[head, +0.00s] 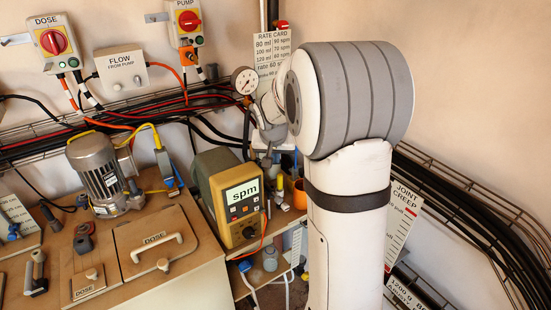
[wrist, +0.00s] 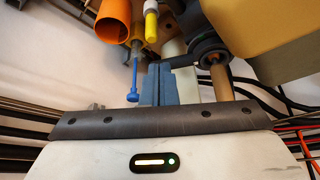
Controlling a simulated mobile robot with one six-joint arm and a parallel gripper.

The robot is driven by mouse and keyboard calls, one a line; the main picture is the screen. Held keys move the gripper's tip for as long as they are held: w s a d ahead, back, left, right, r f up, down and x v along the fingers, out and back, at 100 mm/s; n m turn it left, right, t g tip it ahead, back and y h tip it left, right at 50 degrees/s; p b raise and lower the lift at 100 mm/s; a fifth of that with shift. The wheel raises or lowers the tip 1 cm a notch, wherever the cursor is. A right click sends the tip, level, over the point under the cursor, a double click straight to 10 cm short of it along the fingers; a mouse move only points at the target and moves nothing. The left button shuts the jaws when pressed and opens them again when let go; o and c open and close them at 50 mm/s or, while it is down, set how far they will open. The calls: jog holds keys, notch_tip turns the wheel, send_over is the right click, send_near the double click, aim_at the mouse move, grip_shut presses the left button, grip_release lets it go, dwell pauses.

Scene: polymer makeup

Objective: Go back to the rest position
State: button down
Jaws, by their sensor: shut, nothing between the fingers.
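My gripper (wrist: 157,70) shows in the wrist view with its two blue-grey fingers pressed together and nothing between them. In the head view my arm stands upright at right of centre, and its large grey-banded joint hides much of the space behind it. I cannot clearly make out the gripper there. In the wrist view an orange cylinder (wrist: 114,20), a yellow and white stick (wrist: 151,26) and a blue rod (wrist: 133,85) lie beyond and left of the fingers. A black round part (wrist: 208,48) is close on their right.
In the head view, an olive meter reading "spm" (head: 242,193) stands left of my arm. The dosing bench (head: 190,236) with a motor (head: 103,173) is further left. Control boxes, including DOSE (head: 55,42), hang on the wall. Cable trays (head: 478,215) run along the right wall.

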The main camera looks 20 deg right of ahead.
jog(key=d+p+v, duration=0.1)
jog(key=p+v, duration=0.1)
jog(key=v, duration=0.4)
jog(key=s+a+r+n+y, duration=0.1)
jog(key=s+a+r, duration=0.1)
jog(key=s+a, duration=0.35)
jog(key=s+a+r+n, duration=0.1)
jog(key=s+a+r, duration=0.1)
jog(key=s, duration=0.7)
jog(key=s+a+f+n, duration=0.1)
jog(key=s+a, duration=0.1)
jog(key=s, duration=0.5)
jog(key=s+a+f+n+g+y, duration=0.1)
jog(key=s+a+n, duration=0.1)
jog(key=s, duration=0.5)
jog(key=shift+f, duration=0.35)
